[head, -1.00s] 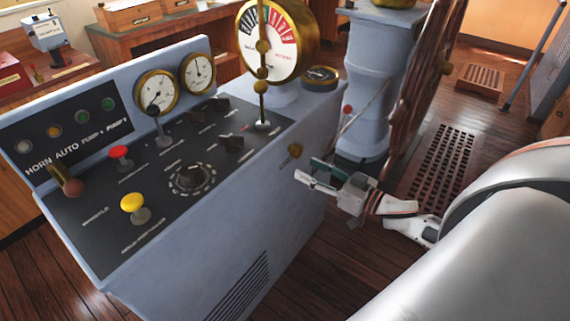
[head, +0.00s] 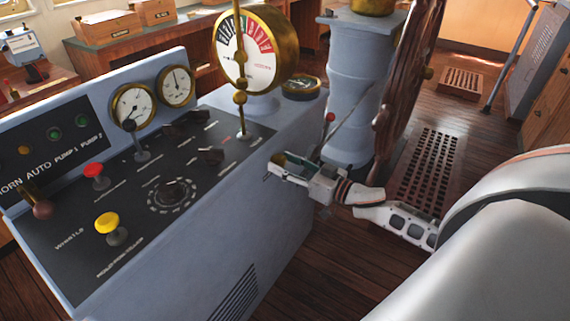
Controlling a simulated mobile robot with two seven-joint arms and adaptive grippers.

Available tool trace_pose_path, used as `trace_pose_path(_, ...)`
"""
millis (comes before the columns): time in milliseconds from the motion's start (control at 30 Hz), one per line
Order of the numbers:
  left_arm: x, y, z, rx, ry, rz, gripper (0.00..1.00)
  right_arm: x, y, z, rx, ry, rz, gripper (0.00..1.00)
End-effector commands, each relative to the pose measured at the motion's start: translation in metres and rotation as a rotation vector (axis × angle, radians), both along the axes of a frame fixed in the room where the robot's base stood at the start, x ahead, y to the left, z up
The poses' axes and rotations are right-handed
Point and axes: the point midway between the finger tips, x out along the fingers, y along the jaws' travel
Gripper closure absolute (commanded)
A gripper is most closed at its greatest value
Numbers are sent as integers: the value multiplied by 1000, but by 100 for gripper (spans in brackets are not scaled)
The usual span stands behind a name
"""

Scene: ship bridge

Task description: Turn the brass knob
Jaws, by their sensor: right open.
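My right gripper (head: 278,168) is open, with its fingers at the right side face of the blue-grey console (head: 215,245). My left gripper is out of view.
The console top carries a yellow knob (head: 107,222), a red knob (head: 93,170), a black dial (head: 170,191), two gauges and several switches. A brass telegraph (head: 250,62) rises at its back. A wooden ship's wheel (head: 400,90) and a grey pedestal (head: 350,95) stand behind my gripper.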

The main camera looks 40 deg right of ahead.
Motion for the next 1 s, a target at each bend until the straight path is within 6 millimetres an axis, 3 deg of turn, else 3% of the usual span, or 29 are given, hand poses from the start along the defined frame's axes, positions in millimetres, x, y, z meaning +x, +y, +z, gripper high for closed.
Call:
trace_pose_path(133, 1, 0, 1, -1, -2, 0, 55, 0, 0, 0, 0, 0, 0, 55)
trace_pose_path(267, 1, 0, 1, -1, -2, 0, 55, 0, 0, 0, 0, 0, 0, 88)
trace_pose_path(300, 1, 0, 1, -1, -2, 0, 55, 0, 0, 0, 0, 0, 0, 93)
trace_pose_path(667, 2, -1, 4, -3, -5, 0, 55, 0, 0, 1, -32, -14, 0, 93)
trace_pose_path(1000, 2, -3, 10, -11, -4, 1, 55, 0, 0, 2, -231, -98, -1, 93)
